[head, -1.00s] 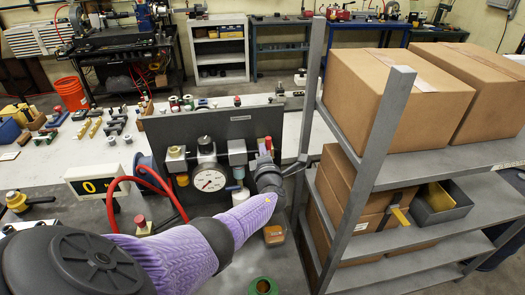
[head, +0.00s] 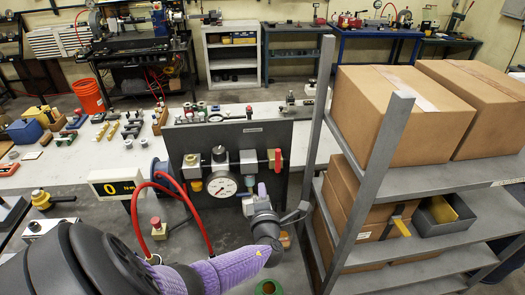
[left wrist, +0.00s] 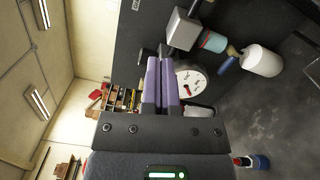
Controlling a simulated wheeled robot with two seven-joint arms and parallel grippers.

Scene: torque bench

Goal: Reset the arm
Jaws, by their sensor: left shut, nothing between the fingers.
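My left gripper (head: 261,190) is in front of the dark panel (head: 185,140), just right of the white round gauge (head: 222,183). In the left wrist view its two purple fingers (left wrist: 161,82) are together with nothing between them. Behind them in that view is the gauge (left wrist: 190,84), partly covered by the fingers. My left arm, in a purple sleeve, comes in from the lower left of the head view. I cannot tell whether the fingertips touch the panel's fittings. My right gripper is not in view.
A grey shelf rack (head: 380,160) with cardboard boxes (head: 400,115) stands close on the right. Left of the panel are a red hose (head: 183,190), a display (head: 118,186) reading 0 and a red button (head: 156,222). Small parts lie on the bench behind.

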